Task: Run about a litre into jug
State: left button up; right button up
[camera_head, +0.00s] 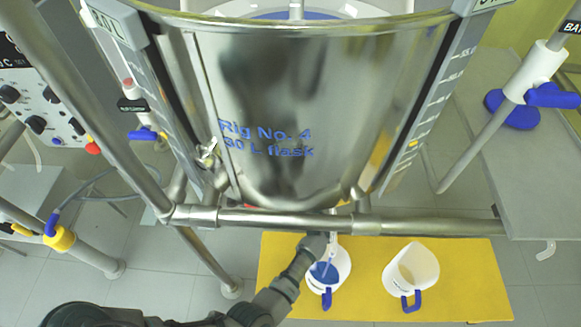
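A steel-jacketed vessel marked "Rig No. 4, 30 L flask" (300,105) fills the upper middle. Below it, a white jug with a blue handle (344,265) stands on a yellow surface (466,285). Blue liquid (325,272) shows inside this jug, but its level is hard to read. A second white jug with a blue handle (424,262) stands to its right and shows no blue liquid. My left gripper (317,243) reaches up from the lower left to just under the steel rail, beside the left jug's rim. Its fingertips and anything they touch are unclear. My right gripper is out of view.
A horizontal steel rail (420,226) crosses in front of the vessel, joined to a slanted post (115,150) on the left. A control box with black knobs (38,98) is at the upper left. A grey bench (530,170) stands at the right. Tiled floor lies below.

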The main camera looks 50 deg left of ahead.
pick_arm(q)
jog(key=shift+s+f, duration=0.1)
jog(key=shift+f, duration=0.15)
jog(key=o, duration=1)
jog(key=shift+r, duration=0.1)
